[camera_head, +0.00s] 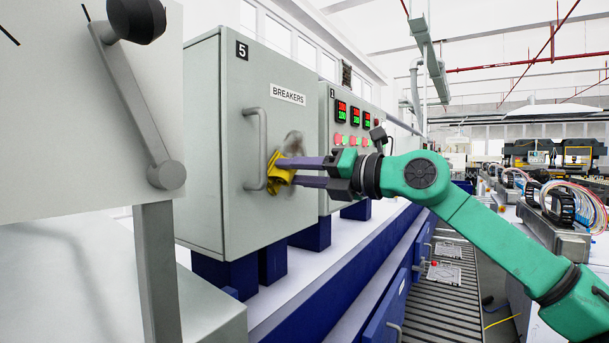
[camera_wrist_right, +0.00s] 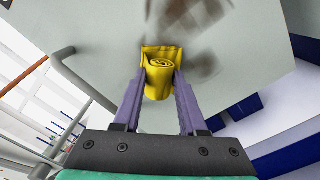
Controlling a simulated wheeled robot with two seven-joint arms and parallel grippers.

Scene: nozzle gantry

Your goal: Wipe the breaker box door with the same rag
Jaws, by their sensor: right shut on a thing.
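The breaker box (camera_head: 207,130) is a grey-green cabinet labelled "BREAKERS" with a number 5. Its door (camera_head: 265,125) is shut and has a vertical bar handle (camera_head: 256,150). A brownish smudge (camera_head: 294,143) shows on the door right of the handle; dark smears (camera_wrist_right: 195,25) also show in the right wrist view. My right gripper (camera_head: 279,170) is shut on a yellow rag (camera_head: 277,176), which is at the door just below the smudge. The rag (camera_wrist_right: 160,75) looks rolled between the purple fingers in the wrist view; whether it touches the door is unclear. My left gripper is not in view.
A second cabinet (camera_head: 332,185) with red and green displays stands just right of the breaker box. A grey lever with a dark knob (camera_head: 137,18) is on a panel at the near left. Blue drawers (camera_head: 390,300) run below the bench, and a bench with cables (camera_head: 570,205) stands at right.

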